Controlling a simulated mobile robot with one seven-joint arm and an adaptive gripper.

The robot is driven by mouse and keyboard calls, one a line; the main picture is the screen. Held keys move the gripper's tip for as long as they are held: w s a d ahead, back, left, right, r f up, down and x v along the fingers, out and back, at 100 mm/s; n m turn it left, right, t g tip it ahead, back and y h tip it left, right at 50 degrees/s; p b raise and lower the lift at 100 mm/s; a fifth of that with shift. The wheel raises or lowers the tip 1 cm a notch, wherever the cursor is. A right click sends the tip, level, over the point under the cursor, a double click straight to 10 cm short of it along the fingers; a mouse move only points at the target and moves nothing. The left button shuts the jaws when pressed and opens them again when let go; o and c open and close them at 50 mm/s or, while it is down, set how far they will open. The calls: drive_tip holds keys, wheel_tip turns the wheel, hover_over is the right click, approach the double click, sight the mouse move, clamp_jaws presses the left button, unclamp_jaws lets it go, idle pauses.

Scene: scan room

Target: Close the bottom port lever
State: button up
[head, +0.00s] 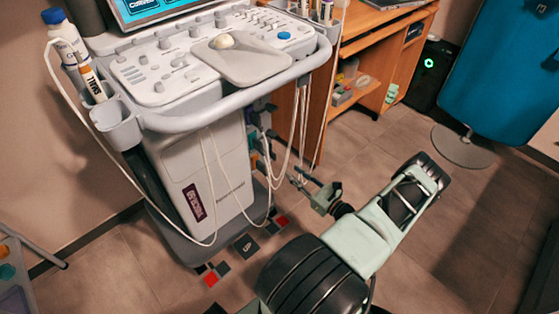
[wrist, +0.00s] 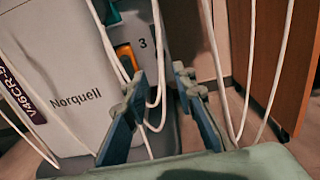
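The ultrasound machine (head: 205,180) stands at the left of the head view, with small dark ports (head: 258,135) on its right side. In the wrist view, an orange part (wrist: 126,58) sits beside the number 3 on the machine's side, and a teal part (wrist: 108,12) is above it. The orange part looks like the lowest port's lever; its exact position is unclear. My gripper (head: 297,178) is low beside the machine. In the wrist view, my gripper's (wrist: 160,82) two fingers are apart with nothing held, below and right of the orange part.
White cables (wrist: 212,60) hang close around the fingers and across the machine's side. A wooden desk (head: 360,60) stands behind at the right. Black and red squares (head: 247,246) lie on the floor by the machine's base. A blue chair-like panel (head: 510,60) is at far right.

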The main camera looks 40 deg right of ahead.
sight(272, 152)
drive_tip(key=w+b, duration=0.2)
drive_tip(key=w, duration=0.8)
drive_tip(key=shift+w+a+b, duration=0.35)
drive_tip(key=shift+a, duration=0.05)
drive_tip(key=shift+c, duration=0.5)
clamp_jaws()
